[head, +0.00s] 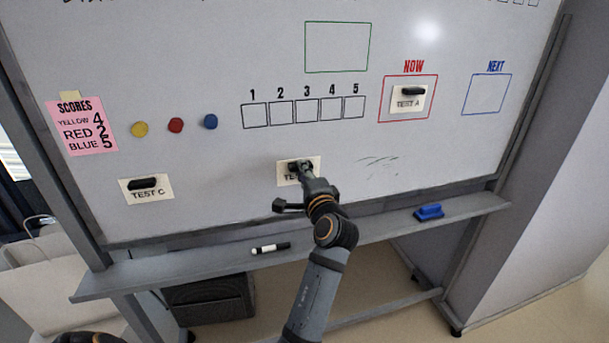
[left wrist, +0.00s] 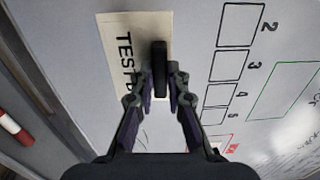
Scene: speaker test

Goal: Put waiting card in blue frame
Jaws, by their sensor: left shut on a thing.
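My left gripper (head: 304,170) is shut on the black handle of the TEST B card (head: 284,168), in the lower middle of the whiteboard. In the left wrist view the fingers (left wrist: 160,84) stand on both sides of the handle (left wrist: 159,58), and the card (left wrist: 117,35) lies against the board or very near it. The empty blue frame (head: 486,95) under NEXT is at the upper right. The TEST A card (head: 408,103) is inside the red frame (head: 381,112) under NOW. The TEST C card (head: 148,195) is at the lower left. My right gripper is not in view.
A row of numbered boxes (head: 305,111) and an empty green frame (head: 338,47) are on the board (head: 230,50). Yellow, red and blue magnets (head: 175,125) sit left, near a pink score note (head: 83,140). The tray (head: 360,237) below holds a marker (head: 270,248) and blue eraser (head: 429,212).

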